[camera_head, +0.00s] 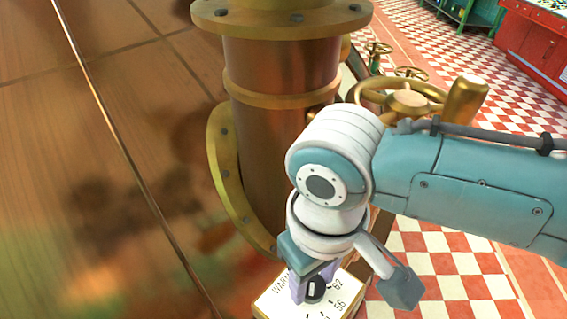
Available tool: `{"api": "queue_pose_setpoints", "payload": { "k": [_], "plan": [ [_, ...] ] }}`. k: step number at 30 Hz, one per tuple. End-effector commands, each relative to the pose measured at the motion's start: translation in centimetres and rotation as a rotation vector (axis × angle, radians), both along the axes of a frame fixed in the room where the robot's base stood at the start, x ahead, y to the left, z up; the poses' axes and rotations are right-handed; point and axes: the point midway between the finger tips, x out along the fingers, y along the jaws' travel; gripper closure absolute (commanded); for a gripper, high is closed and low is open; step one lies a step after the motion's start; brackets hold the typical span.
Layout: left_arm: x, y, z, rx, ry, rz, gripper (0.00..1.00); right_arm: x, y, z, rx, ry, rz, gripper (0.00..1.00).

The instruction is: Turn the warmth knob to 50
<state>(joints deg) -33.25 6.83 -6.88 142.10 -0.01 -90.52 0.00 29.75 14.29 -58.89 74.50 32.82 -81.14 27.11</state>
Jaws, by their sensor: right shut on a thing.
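The warmth knob (314,291) is small and dark with a pale mark. It sits on a cream dial plate (276,303) at the bottom of the view. The plate shows part of the word "WARM" and the numbers 62 and 56; its lower part is cut off by the picture edge. My right gripper (312,284) points down over the plate and is shut on the knob. Its fingers hide part of the knob and scale, so I cannot tell the exact setting. My left gripper is not in view.
A thick copper pipe (281,120) with brass flanges stands right behind the dial. A large copper surface (110,150) fills the left. A brass valve wheel (405,101) is behind my right arm. Checkered floor (448,268) and a red cabinet (530,45) lie to the right.

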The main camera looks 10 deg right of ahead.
Motion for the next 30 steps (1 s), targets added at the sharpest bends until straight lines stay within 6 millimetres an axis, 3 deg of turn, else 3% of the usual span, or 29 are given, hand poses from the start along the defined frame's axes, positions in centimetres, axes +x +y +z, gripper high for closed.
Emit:
{"api": "queue_pose_setpoints", "payload": {
  "k": [3, 14, 30],
  "plan": [
    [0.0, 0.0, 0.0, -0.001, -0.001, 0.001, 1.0, 0.0, 0.0, 0.0, 0.001, 0.0, 0.0, 1.0],
    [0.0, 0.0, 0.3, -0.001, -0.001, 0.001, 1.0, 0.0, 0.0, 0.1, 0.001, 0.0, 0.032, 1.0],
    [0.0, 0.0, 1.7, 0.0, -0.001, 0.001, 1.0, 0.0, 0.0, 0.2, 0.001, 0.0, 0.405, 1.0]
  ]
}}
